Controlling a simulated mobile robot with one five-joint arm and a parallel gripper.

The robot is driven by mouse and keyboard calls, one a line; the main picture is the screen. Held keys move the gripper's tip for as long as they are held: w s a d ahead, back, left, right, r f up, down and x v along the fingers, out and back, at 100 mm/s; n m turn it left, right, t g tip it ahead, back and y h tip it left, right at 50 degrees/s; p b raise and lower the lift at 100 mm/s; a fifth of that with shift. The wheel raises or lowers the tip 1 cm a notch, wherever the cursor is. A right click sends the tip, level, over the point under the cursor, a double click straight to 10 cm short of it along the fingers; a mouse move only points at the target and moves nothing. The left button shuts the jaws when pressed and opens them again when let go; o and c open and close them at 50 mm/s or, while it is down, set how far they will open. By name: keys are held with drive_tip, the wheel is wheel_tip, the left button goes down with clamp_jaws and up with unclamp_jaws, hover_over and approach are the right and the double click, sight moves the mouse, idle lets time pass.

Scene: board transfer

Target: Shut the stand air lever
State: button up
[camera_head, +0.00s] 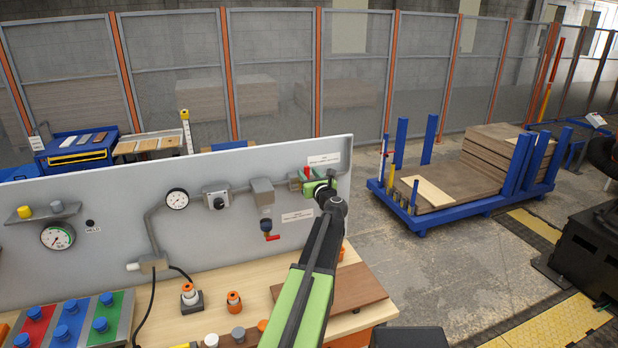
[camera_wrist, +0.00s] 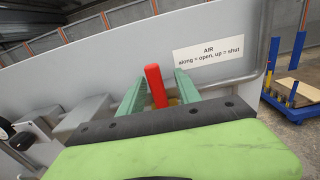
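The air lever is a red handle (camera_head: 307,172) on a valve at the right end of the grey panel's pipe. It looks roughly upright in the head view. In the wrist view the red lever (camera_wrist: 156,84) stands between the two green fingers of my gripper (camera_wrist: 160,88), with a gap on each side. The fingers are open and not closed on it. My gripper (camera_head: 317,185) is at the valve in the head view and partly covers it. A label (camera_wrist: 208,51) behind the lever reads "AIR along = open, up = shut".
A second red-handled valve (camera_head: 272,238) hangs lower on the panel (camera_head: 120,185). A gauge (camera_head: 177,199) and boxes sit along the pipe. A wooden board (camera_head: 345,288) and orange-capped fittings lie on the bench below. A blue cart (camera_head: 465,212) with boards stands at right.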

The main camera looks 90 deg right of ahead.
drive_tip(key=v, duration=1.7)
